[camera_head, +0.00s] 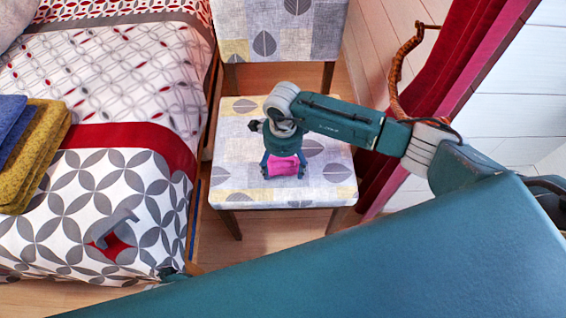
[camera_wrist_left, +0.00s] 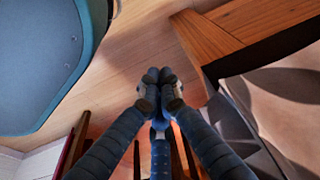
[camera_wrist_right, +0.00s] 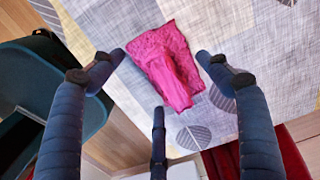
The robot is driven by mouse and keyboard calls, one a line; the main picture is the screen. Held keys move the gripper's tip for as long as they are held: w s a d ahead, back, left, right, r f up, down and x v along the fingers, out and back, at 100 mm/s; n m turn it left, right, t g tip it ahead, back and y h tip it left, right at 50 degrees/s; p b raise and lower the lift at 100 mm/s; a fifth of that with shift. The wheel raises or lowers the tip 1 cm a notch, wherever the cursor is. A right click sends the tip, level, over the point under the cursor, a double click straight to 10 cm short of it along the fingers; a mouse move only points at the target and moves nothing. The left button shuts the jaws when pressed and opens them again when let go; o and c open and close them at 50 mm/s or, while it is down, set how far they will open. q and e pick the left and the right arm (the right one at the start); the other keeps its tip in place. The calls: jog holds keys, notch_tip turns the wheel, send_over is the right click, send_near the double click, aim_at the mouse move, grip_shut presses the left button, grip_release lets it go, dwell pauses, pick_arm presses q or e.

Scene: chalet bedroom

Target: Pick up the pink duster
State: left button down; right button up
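The pink duster (camera_head: 281,168) lies on the patterned seat of a chair (camera_head: 235,180). In the right wrist view the duster (camera_wrist_right: 168,68) is a crumpled pink cloth, flat on the grey and yellow fabric. My right gripper (camera_head: 284,166) points down over the duster. Its fingers are spread in the right wrist view (camera_wrist_right: 161,57), with the duster between and beyond the tips; I see no grip on it. My left gripper (camera_wrist_left: 158,75) has its fingertips together with nothing visible between them, low over the wooden floor.
A bed (camera_head: 150,185) with a patterned cover stands left of the chair. Folded yellow (camera_head: 37,150) and blue (camera_head: 8,125) cloths and a grey object (camera_head: 112,228) lie on it. The chair backrest (camera_head: 283,28) is behind the seat. A red curtain (camera_head: 445,65) hangs at the right.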

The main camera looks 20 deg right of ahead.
aim_at(283, 169)
dwell(0.3)
jog(key=shift+r, duration=0.25)
pick_arm(q)
jog(key=s+f+p, duration=0.2)
jog(key=s+f, duration=0.2)
jog(key=f, duration=0.2)
jog(key=shift+a+g, duration=0.3)
pick_arm(e)
notch_tip(283, 169, up, 20)
jog(key=shift+f, duration=0.25)
pick_arm(q)
jog(key=shift+f, duration=0.15)
pick_arm(e)
jog(key=o, duration=0.5)
jog(key=c, duration=0.4)
pick_arm(q)
jog(key=shift+s, duration=0.1)
